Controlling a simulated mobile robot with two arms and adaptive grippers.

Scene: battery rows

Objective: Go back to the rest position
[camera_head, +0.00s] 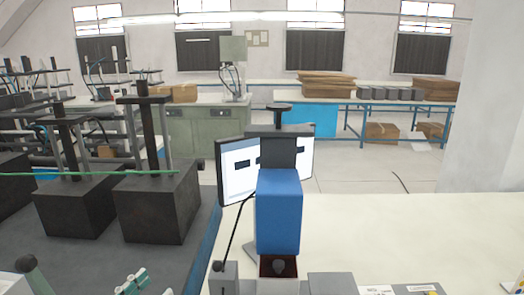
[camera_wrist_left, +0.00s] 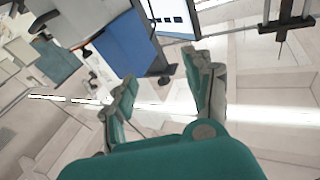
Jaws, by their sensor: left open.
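My left gripper (camera_head: 132,282) shows small at the bottom left edge of the head view, over the grey surface, with only its teal-green fingertips in the picture. In the left wrist view its two fingers (camera_wrist_left: 162,92) stand well apart with nothing between them, so it is open and empty. It touches nothing that I can see. A blue block-shaped machine part (camera_head: 279,212) stands to the right of it in the head view and shows beyond the fingers in the left wrist view (camera_wrist_left: 123,45). My right gripper is not in either view.
Dark blocks with posts (camera_head: 157,205) stand on the grey surface (camera_head: 150,268) at left. Screens (camera_head: 238,170) stand behind the blue part. A pale tabletop (camera_head: 400,235) at right is mostly clear, with small items (camera_head: 415,289) at its front. Benches with cardboard (camera_head: 325,84) stand farther back.

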